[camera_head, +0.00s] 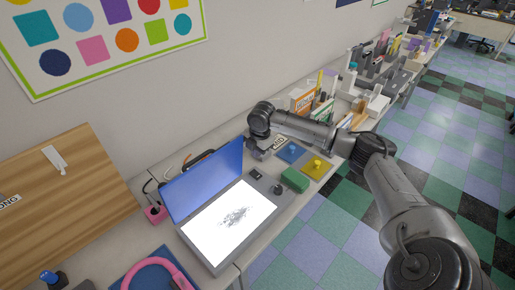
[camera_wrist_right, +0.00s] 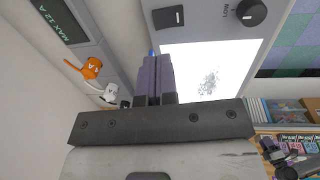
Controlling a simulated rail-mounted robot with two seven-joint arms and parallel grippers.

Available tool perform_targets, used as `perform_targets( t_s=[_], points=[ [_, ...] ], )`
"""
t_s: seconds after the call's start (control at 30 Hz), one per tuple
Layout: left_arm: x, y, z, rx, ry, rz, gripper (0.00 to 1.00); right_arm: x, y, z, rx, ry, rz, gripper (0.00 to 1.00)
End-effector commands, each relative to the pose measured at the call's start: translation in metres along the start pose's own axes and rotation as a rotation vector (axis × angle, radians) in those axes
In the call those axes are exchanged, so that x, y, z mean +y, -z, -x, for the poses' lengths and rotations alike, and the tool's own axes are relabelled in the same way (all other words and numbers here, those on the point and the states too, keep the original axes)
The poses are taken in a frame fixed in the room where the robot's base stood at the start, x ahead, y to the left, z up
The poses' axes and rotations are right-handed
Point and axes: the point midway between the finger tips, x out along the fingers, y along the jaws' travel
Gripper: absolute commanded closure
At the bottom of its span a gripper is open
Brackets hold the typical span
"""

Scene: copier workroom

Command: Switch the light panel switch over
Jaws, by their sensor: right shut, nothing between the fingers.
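The light panel (camera_head: 232,218) is a grey box with a bright white top bearing a dark speckled patch. A blue lid or screen (camera_head: 205,180) stands up along its back. In the right wrist view the panel's black rocker switch (camera_wrist_right: 168,17) sits on the grey strip beside the white surface (camera_wrist_right: 215,70). Which way the switch is tipped I cannot tell. My right gripper (camera_head: 259,153) is by the panel's far end; in the wrist view its fingers (camera_wrist_right: 155,72) are shut and empty, apart from the switch in the picture. My left gripper is not in view.
A black knob (camera_wrist_right: 251,12) is next to the switch. A green block (camera_head: 295,180), a blue plate (camera_head: 291,152) and a yellow plate (camera_head: 317,167) lie beyond the panel. Pink headphones (camera_head: 158,265) lie nearer. An orange plug (camera_wrist_right: 92,68) and cables are near the wall.

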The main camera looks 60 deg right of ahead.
Motion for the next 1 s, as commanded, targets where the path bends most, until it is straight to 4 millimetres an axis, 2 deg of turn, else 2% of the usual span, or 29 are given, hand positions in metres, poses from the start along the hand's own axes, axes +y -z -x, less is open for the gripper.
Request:
perform_targets(
  t_s=[0.1,0.3,0.5,0.7,1.0],
  points=[
    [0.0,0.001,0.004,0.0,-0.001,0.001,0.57,-0.001,0.0,-0.024,0.001,0.005,-0.002,1.0],
    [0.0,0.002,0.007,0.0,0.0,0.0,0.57,-0.001,0.0,-0.059,0.001,0.003,-0.002,1.0],
    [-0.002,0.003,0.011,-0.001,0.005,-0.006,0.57,-0.001,0.0,-0.083,0.0,0.003,-0.001,1.0],
    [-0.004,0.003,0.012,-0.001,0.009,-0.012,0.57,-0.001,0.0,-0.096,-0.001,0.001,-0.001,1.0],
    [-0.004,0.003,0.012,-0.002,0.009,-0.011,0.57,-0.001,0.0,-0.099,-0.001,0.001,0.0,1.0]
  ],
)
